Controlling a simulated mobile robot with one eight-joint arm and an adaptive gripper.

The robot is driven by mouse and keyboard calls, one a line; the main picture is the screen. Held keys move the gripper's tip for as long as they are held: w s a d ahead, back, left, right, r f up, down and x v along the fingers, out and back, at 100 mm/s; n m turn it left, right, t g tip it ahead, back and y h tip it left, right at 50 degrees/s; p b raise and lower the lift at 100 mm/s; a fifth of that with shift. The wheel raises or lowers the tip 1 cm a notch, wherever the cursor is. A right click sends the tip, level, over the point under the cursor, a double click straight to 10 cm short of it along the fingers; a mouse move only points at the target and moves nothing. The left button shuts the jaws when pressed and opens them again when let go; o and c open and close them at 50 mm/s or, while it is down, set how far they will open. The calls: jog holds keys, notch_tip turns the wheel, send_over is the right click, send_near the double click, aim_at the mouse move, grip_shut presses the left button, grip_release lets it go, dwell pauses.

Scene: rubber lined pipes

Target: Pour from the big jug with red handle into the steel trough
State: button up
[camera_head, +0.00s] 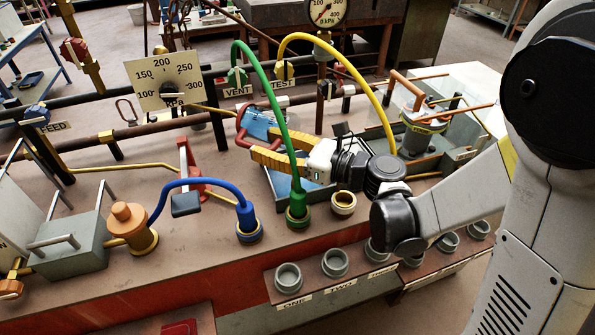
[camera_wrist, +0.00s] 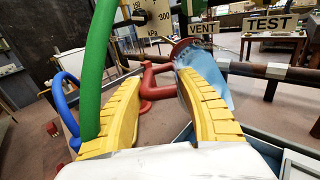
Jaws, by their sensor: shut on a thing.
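The big jug (camera_head: 259,121) has a pale blue body and a red handle (camera_head: 242,130). In the wrist view the handle (camera_wrist: 152,82) lies between my yellow fingertips, with the blue body (camera_wrist: 210,92) behind the right finger. My gripper (camera_head: 250,148) is shut on the handle; its fingertips also show in the wrist view (camera_wrist: 157,72). The jug looks tilted, but its mouth and contents are not clear. A grey steel trough (camera_head: 312,200) with a blue inside lies below my gripper, partly hidden by it and the hoses.
A green hose (camera_head: 278,110) and a yellow hose (camera_head: 365,72) arch close around my gripper. A blue hose (camera_head: 185,183) stands to the left. Pipes and a pressure dial (camera_head: 166,82) run behind. Grey sockets (camera_head: 335,262) line the front edge.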

jog(key=shift+r, duration=0.25)
jog(key=w+a+g+h+p, duration=0.2)
jog(key=a+g+h+p, duration=0.2)
jog(key=h+p, duration=0.3)
jog(key=w+a+r+g+h+p, duration=0.1)
jog(key=a+g+h+p, duration=0.3)
jog(key=h+p, duration=0.4)
jog(key=shift+w+r+g+p, duration=0.2)
jog(key=shift+w+g+p, duration=0.4)
jog(key=shift+p, duration=1.1)
jog(key=shift+w, duration=0.15)
jog(key=shift+o, duration=0.3)
jog(key=shift+a+r+p, duration=0.1)
jog(key=shift+r+p, duration=1.4)
jog(key=shift+r, duration=1.05)
